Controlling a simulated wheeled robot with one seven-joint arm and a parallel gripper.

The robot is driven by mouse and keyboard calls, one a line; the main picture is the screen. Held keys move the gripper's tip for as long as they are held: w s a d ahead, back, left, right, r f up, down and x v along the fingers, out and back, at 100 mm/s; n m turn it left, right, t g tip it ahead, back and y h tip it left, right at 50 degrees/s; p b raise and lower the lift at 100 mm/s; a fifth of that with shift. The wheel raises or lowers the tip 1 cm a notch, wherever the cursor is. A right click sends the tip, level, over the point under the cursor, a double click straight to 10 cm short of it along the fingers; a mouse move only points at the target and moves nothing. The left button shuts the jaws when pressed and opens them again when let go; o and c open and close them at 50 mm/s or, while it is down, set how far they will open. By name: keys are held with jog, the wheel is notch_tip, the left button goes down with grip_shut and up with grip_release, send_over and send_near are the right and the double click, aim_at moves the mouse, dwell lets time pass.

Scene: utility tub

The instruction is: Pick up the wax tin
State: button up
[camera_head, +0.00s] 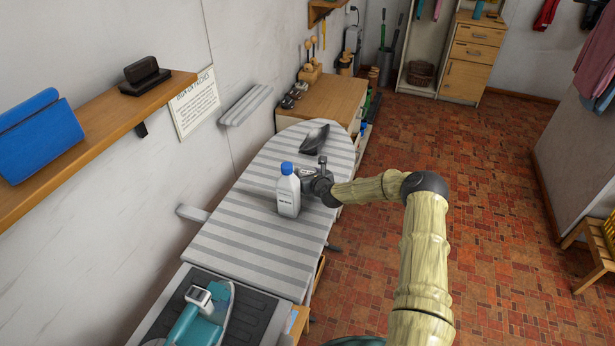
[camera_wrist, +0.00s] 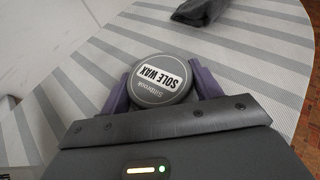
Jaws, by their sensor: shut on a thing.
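The wax tin (camera_wrist: 158,80) is a round dark grey tin with a white "SOLE WAX" label, seen in the wrist view. My gripper (camera_wrist: 160,88) is shut on it, one purple-grey finger at each side. In the head view my gripper (camera_head: 310,178) is over the striped ironing board (camera_head: 235,225), just behind a white bottle, and the tin cannot be made out clearly there. Whether the tin touches the board cannot be told.
The white bottle with a blue cap (camera_head: 288,192) stands upright on the board close to my gripper. A dark folded item (camera_head: 316,138) lies farther up the board. A teal iron (camera_head: 200,318) sits at the near end. A wall shelf (camera_head: 95,135) runs along the left.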

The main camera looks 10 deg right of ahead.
aim_at(308, 173)
jog(key=shift+r, duration=0.2)
notch_tip(308, 173, up, 10)
jog(key=shift+f+b, duration=0.15)
jog(key=shift+b, duration=1)
